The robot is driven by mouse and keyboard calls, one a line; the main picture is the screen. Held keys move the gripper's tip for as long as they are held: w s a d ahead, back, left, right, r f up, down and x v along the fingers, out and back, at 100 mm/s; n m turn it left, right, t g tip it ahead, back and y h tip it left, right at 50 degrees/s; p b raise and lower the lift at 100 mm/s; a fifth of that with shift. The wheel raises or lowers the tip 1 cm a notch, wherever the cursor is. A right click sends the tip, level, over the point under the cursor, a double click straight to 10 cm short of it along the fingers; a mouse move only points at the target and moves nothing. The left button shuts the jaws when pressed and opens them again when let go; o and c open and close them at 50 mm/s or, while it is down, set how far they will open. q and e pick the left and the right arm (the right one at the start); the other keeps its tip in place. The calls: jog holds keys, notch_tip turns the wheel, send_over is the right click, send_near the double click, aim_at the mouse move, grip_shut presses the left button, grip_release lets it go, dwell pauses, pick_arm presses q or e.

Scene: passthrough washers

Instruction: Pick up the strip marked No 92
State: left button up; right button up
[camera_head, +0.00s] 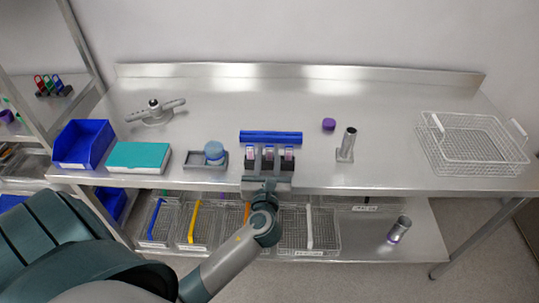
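My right gripper is not in view.
A grey tray with a round blue item (214,150) and a teal-topped box (138,156) are to the left.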

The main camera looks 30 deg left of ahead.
aim_at(269, 149)
pick_arm(q)
jog(key=shift+w+a+r, duration=0.1)
jog(key=shift+w+r, duration=0.05)
jog(key=shift+w, duration=0.1)
jog(key=p+x, duration=0.1)
jog(key=x, duration=0.1)
jog(key=p+x, duration=0.1)
jog(key=x, duration=0.1)
jog(key=shift+r, duration=0.2)
jog(key=shift+w+f, duration=0.1)
jog(key=shift+w, duration=0.25)
grip_shut()
